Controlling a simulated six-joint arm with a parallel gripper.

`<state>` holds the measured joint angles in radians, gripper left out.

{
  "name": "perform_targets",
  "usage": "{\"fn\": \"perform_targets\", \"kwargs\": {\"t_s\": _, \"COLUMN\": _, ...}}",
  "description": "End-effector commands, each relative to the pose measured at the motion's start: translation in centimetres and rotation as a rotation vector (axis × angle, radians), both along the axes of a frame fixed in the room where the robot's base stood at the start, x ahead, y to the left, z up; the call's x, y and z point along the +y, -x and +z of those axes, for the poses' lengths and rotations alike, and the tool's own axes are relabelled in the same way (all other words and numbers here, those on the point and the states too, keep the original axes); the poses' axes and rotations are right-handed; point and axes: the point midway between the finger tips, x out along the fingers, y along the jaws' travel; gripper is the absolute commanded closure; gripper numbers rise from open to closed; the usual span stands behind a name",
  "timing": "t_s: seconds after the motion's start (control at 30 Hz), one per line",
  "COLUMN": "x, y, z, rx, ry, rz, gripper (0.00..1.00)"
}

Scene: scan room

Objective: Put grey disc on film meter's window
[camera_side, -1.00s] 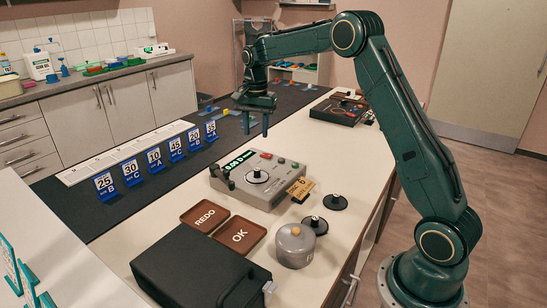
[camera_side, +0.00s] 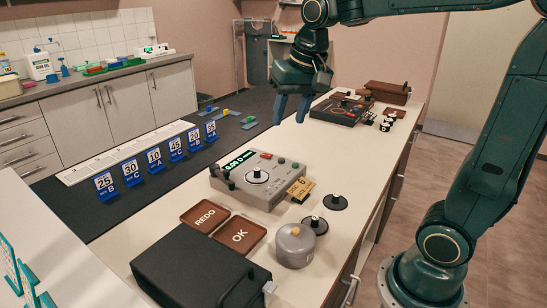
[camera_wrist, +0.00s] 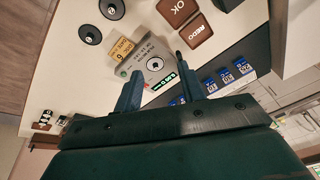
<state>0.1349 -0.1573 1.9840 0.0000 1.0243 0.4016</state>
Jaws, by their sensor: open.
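The film meter (camera_side: 280,190) is a pale grey box with a lit green display. It also shows in the wrist view (camera_wrist: 140,52). A pale round spot with a dark centre (camera_side: 257,177) is on its top; I cannot tell whether this is the bare window or a disc over it. Two dark discs with small knobs lie on the counter to its right, one farther back (camera_side: 334,202) and one nearer (camera_side: 318,225). Which disc counts as grey is unclear. My gripper (camera_side: 291,112) is open and empty, high above the counter beyond the meter; its fingers also show in the wrist view (camera_wrist: 173,78).
A round grey pot (camera_side: 295,245) stands near the nearer disc. Brown REDO (camera_side: 205,216) and OK (camera_side: 240,233) trays and a black box (camera_side: 190,270) are in front. Blue number stands (camera_side: 154,159) line the left. A dark device (camera_side: 340,110) sits at the far end.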

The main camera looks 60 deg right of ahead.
Motion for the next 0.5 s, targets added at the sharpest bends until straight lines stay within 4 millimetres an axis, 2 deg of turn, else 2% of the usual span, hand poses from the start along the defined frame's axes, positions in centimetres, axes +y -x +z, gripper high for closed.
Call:
{"fn": "perform_targets", "kwargs": {"t_s": 0.03, "x": 0.5, "y": 1.4, "z": 0.2, "rx": -0.015, "ry": 0.01, "rz": 0.035, "gripper": 0.6}}
{"fn": "perform_targets", "kwargs": {"t_s": 0.27, "x": 2.4, "y": 6.6, "z": -0.1, "rx": -0.075, "ry": 0.058, "rz": 0.198, "gripper": 0.6}}
{"fn": "perform_targets", "kwargs": {"t_s": 0.5, "x": 3.7, "y": 11.7, "z": -1.6, "rx": -0.136, "ry": 0.113, "rz": 0.361, "gripper": 0.6}}
